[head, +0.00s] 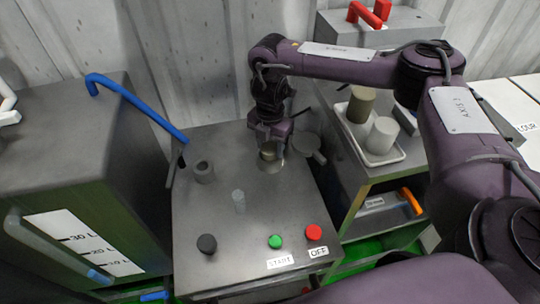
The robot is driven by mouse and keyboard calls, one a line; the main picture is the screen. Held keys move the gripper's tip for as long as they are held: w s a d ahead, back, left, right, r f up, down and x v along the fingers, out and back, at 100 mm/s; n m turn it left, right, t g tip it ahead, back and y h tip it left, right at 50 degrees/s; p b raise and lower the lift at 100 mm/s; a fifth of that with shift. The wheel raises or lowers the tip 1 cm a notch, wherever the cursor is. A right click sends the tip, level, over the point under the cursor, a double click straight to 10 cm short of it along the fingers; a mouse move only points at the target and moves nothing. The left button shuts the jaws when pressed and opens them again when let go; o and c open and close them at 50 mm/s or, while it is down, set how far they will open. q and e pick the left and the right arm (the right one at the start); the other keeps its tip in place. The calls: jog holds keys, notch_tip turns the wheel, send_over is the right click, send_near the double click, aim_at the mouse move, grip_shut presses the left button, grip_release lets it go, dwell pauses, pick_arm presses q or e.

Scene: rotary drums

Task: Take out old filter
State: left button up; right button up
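My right gripper (271,142) points down at the back of the grey machine top (205,215), over a round opening (271,166). A small tan cylinder (268,152), which looks like the old filter, shows directly under the gripper at the opening. The fingers are dark and small here, so I cannot tell whether they are closed on it. A round grey lid-like part with a handle (308,146) lies just right of the opening. My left gripper is not in view.
A white tray (400,155) on the right holds a tan cylinder (361,104) and a pale cylinder (381,136). A grey ring (203,172), a translucent peg (239,201), a black knob (207,243), a green button (275,241) and a red button (314,232) stand on the machine top.

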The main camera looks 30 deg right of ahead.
jog(key=c, duration=0.6)
jog(key=shift+r, duration=0.1)
jog(key=shift+c, duration=0.2)
